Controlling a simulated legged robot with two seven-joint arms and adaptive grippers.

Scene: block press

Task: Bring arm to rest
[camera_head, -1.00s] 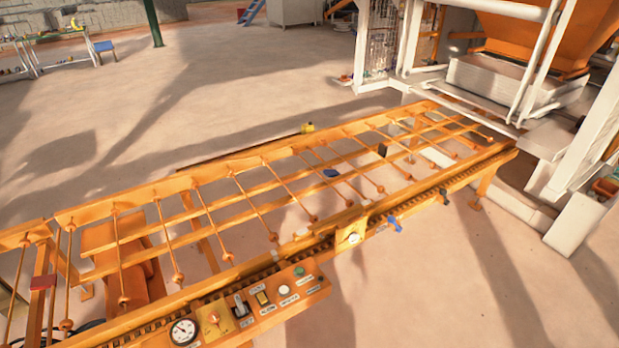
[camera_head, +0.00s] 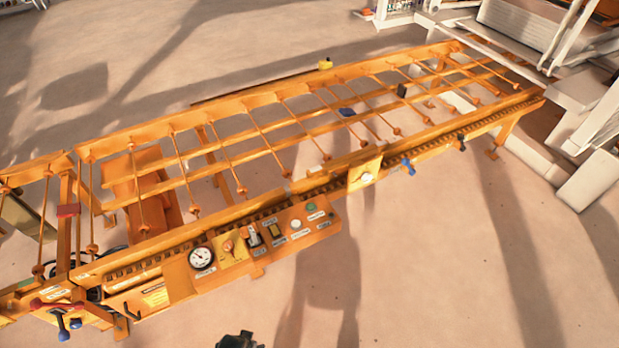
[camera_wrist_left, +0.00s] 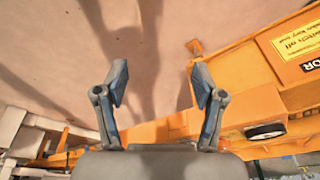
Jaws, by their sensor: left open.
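My left gripper (camera_wrist_left: 160,84) shows in the left wrist view with its two grey fingers spread wide and nothing between them. Bare floor lies beyond the fingers, with orange machine frame close behind them on the right. In the head view a small dark part (camera_head: 238,341) pokes in at the bottom edge, in front of the control panel (camera_head: 265,236); too little of it shows to tell which part of me it is. My right gripper is not in view.
A long orange roller conveyor (camera_head: 235,193) runs from lower left to upper right. The panel on its near side has a gauge (camera_head: 201,258), switches and buttons. Levers (camera_head: 62,322) with red and blue knobs are at lower left. The floor (camera_head: 430,270) in front is clear.

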